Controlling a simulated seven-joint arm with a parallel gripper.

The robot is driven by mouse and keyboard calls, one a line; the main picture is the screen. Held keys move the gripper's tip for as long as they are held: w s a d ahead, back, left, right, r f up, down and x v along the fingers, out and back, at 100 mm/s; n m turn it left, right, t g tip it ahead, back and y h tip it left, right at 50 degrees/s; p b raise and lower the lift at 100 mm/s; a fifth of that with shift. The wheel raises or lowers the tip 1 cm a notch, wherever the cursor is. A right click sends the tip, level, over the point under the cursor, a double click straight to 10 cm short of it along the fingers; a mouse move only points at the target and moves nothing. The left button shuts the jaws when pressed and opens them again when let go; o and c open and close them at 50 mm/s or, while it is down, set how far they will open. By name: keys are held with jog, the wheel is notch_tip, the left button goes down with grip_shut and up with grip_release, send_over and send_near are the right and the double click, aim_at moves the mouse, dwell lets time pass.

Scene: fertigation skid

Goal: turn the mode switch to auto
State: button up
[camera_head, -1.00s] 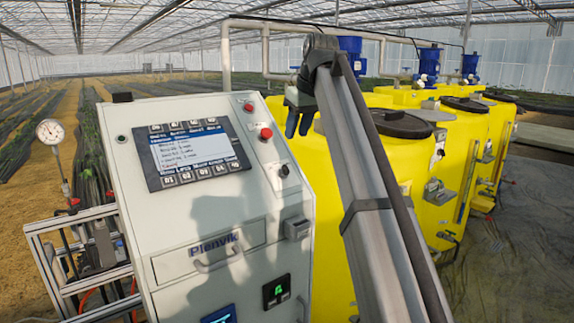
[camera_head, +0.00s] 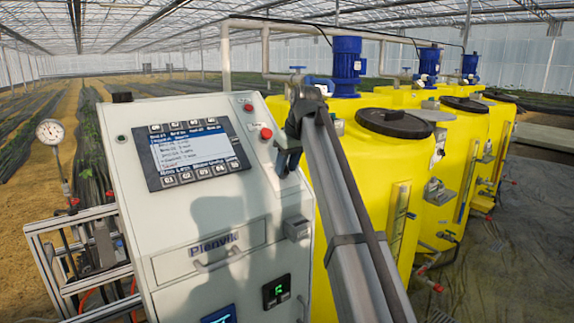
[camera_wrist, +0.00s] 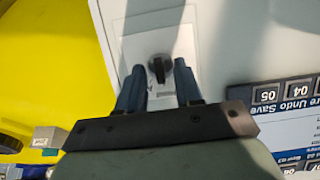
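The mode switch (camera_wrist: 158,69) is a black knob on a round grey base, set on a pale plate of the control cabinet (camera_head: 212,209). In the wrist view it lies between and just beyond the tips of my gripper (camera_wrist: 158,66). The two blue fingers stand apart with a gap on both sides of the knob, and I see no contact. In the head view my gripper (camera_head: 288,160) is at the right edge of the cabinet's sloped face and hides the switch. The label beside the knob is too blurred to read.
The cabinet has a screen with buttons (camera_head: 192,153) left of my gripper and a red button (camera_head: 266,134) above it. Yellow tanks (camera_head: 385,185) with black lids stand close on the right. A pressure gauge (camera_head: 50,131) stands at the far left.

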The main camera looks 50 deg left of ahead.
grip_shut()
dwell(0.3)
dwell(0.4)
jog(key=m+g, duration=0.1)
jog(key=m, duration=0.2)
jog(key=shift+w, duration=0.2)
jog(key=m+g, duration=0.1)
jog(key=m, duration=0.1)
jog(key=m+y, duration=0.1)
jog(key=m, duration=0.1)
jog(key=shift+w+d+f+m+g, duration=0.1)
jog(key=shift+m+g, duration=0.3)
dwell(0.3)
